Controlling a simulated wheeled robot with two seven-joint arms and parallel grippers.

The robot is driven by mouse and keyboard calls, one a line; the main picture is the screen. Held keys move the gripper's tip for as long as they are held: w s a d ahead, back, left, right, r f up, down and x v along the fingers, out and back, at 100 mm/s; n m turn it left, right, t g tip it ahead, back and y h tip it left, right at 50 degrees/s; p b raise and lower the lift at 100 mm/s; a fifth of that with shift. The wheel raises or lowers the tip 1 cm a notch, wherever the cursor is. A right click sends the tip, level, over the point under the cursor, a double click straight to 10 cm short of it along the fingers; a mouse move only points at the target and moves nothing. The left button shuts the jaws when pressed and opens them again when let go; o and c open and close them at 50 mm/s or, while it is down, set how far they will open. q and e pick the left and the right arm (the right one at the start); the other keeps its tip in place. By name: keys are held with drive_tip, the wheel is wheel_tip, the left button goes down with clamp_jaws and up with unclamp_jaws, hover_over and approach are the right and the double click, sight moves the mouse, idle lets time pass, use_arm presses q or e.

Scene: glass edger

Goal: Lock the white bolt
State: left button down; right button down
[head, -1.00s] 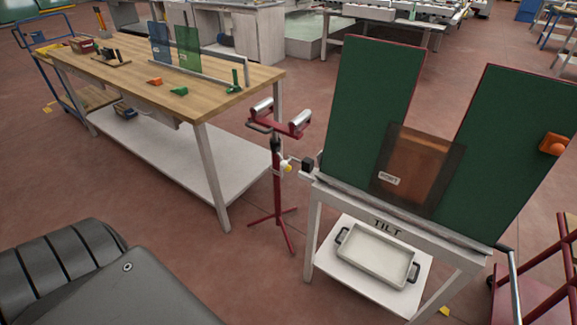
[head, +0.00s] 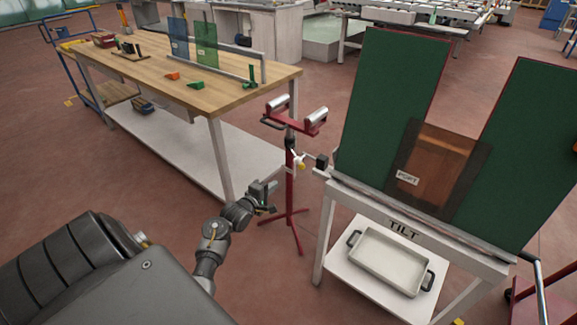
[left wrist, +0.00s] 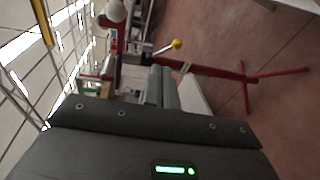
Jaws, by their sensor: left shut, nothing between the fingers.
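The red roller stand (head: 290,180) stands between the workbench and the tilt table. A small white part (head: 297,158) with a yellow knob (head: 301,167) sits on its post; I take this white part for the white bolt, but its exact shape is too small to tell. In the left wrist view a yellow knob (left wrist: 177,44) tips a short lever by the red post. My left gripper (head: 268,196) is shut and empty, below and left of the white part, apart from it. Its fingers also show in the left wrist view (left wrist: 162,80). My right gripper is out of view.
The tilt table (head: 405,232) with green panels and a tray (head: 380,262) below stands at right. A dark block (head: 322,161) on a rod juts from its left edge towards the stand. The wooden workbench (head: 150,75) is at left. Open floor lies before the stand.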

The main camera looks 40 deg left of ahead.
use_arm(q)
drive_tip(key=shift+n+t, duration=0.6)
drive_tip(key=shift+n, duration=0.3)
drive_tip(key=r, duration=0.1)
drive_tip(key=a+r, duration=0.1)
drive_tip(key=r, duration=0.1)
drive_tip(key=a+r, duration=0.1)
drive_tip(key=r, duration=0.1)
drive_tip(key=shift+w+a+r, duration=0.1)
drive_tip(key=shift+r, duration=0.15)
drive_tip(key=shift+w, duration=0.1)
